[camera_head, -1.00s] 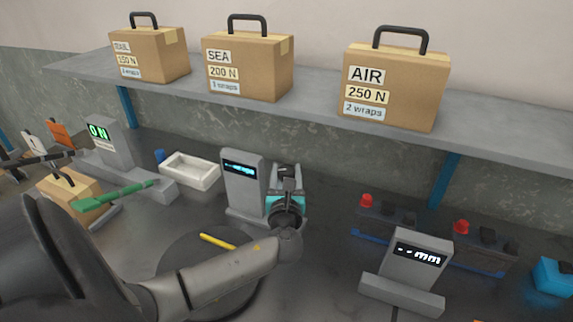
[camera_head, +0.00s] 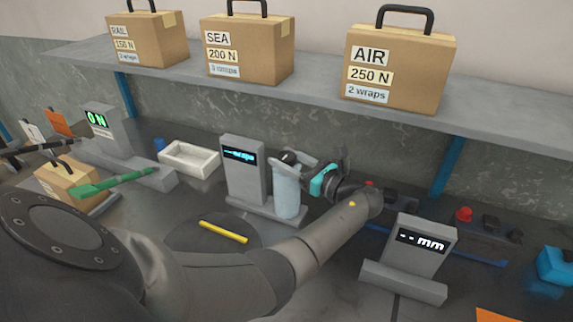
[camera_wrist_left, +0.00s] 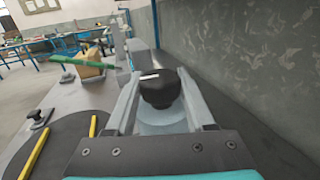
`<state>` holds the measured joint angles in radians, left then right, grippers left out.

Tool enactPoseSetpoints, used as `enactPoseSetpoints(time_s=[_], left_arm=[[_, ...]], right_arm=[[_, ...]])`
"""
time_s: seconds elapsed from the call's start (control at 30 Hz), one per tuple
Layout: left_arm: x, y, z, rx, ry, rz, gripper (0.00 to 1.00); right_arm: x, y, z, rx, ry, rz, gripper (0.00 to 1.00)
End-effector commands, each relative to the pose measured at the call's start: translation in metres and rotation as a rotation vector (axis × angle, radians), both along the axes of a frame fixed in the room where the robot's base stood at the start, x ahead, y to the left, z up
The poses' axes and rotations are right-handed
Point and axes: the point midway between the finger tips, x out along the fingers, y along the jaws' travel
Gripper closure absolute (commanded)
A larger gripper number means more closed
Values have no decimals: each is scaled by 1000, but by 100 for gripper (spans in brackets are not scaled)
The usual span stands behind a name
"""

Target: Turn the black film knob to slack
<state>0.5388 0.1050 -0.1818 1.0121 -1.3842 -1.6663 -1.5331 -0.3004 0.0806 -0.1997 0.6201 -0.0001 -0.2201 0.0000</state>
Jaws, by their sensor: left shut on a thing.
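The black film knob (camera_head: 290,157) sits on top of a pale upright film roll (camera_head: 287,192) beside the grey wraps display stand (camera_head: 240,165). My left gripper (camera_head: 300,160) comes in from the right of the roll at knob height. In the left wrist view the black knob, with a white mark on its top (camera_wrist_left: 158,88), lies between the two grey fingers. The left gripper (camera_wrist_left: 158,100) is shut on it. The fingers partly hide the knob in the head view. Which setting the knob points to cannot be read. My right gripper is not in view.
A dark round turntable (camera_head: 185,232) with a yellow bar stands in front. A grey mm gauge (camera_head: 420,250) and batteries with red caps (camera_head: 465,214) are at right. A white tray (camera_head: 190,160) lies left. A shelf (camera_head: 300,100) with labelled boxes hangs above.

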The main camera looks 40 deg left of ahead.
Motion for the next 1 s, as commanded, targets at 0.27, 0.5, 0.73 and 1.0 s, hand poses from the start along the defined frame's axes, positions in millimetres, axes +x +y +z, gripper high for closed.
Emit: enactPoseSetpoints(time_s=[0.27, 0.5, 0.73, 1.0], left_arm=[[0, 1, 0, 2, -2, 100, 100], [0, 1, 1, 2, -2, 129, 100], [0, 1, 1, 2, -3, 131, 100], [0, 1, 1, 2, -2, 130, 30]], right_arm=[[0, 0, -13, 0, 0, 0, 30], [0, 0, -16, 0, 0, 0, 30], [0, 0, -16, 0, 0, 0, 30], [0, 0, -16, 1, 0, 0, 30]])
